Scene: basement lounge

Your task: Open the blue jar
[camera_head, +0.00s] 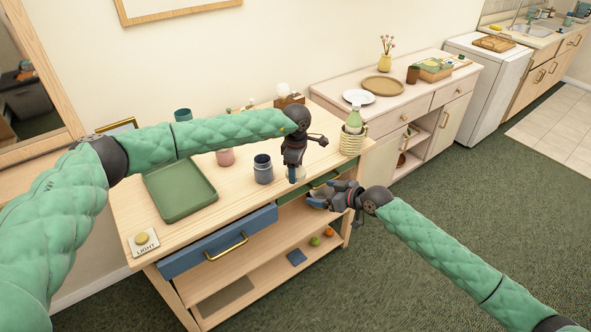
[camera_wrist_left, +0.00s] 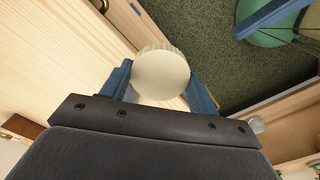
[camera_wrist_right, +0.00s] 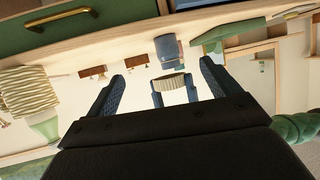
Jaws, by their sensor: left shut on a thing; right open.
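The blue jar (camera_head: 263,170) stands upright on the wooden table, with a dark opening at its top. It also shows in the right wrist view (camera_wrist_right: 168,48). My left gripper (camera_head: 295,174) is to the right of the jar, apart from it, pointing down. It is shut on a round cream lid with a ribbed edge, clear in the left wrist view (camera_wrist_left: 160,74) and also seen in the right wrist view (camera_wrist_right: 171,82). My right gripper (camera_head: 324,195) is open and empty near the table's front edge, right of the left gripper.
A green tray (camera_head: 180,191), a pink cup (camera_head: 225,157) and a light button (camera_head: 142,241) are on the table. A woven basket holding a green bottle (camera_head: 353,122) stands at its right end. A blue drawer (camera_head: 219,240) and a green drawer are under the top.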

